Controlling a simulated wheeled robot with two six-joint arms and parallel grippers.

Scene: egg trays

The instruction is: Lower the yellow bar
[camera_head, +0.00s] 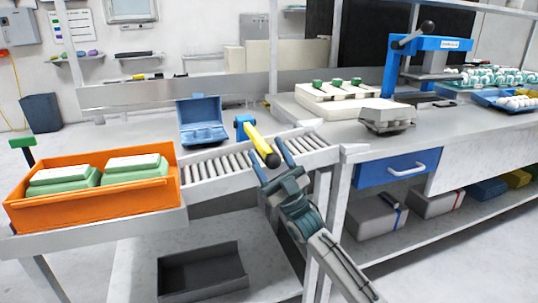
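The yellow bar (257,139) slants from a blue mount (243,123) down toward the front right, over the roller conveyor. It ends in a black round knob (272,159). My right gripper (266,152) reaches up from the lower right, its two fingers spread apart. In the picture the knob and the bar's lower end lie between the fingers, with a gap visible; I cannot tell whether either finger touches. My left gripper is not in view.
The roller conveyor (211,169) runs under the bar. A blue open box (201,125) stands behind it. An orange crate (95,204) holding two green egg cartons is at the left. A grey egg carton (388,117) and a blue press (432,43) are on the right bench.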

